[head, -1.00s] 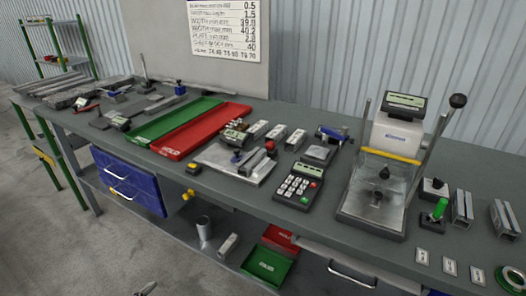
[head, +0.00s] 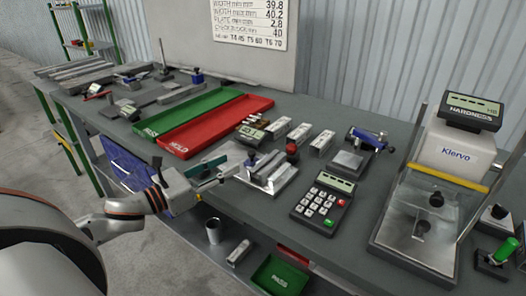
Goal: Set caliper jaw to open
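A small device with a dark body and a grey display (head: 125,108) lies on the left part of the bench, left of the green tray. Another device with a lit display (head: 252,132) sits by the right end of the red tray, above a metal fixture plate. I cannot tell for sure which is the caliper, and its jaws are too small to read. My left gripper (head: 232,168) reaches in from the left, over the bench's front edge, its tips close to the left side of the fixture plate. Its finger gap is unclear. My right gripper is out of view.
The green tray (head: 188,112) and red tray (head: 225,124) lie at mid-bench. The metal fixture plate (head: 283,180), a keypad (head: 322,200) and a hardness tester (head: 455,160) stand to the right. Metal blocks (head: 300,132) stand behind the plate.

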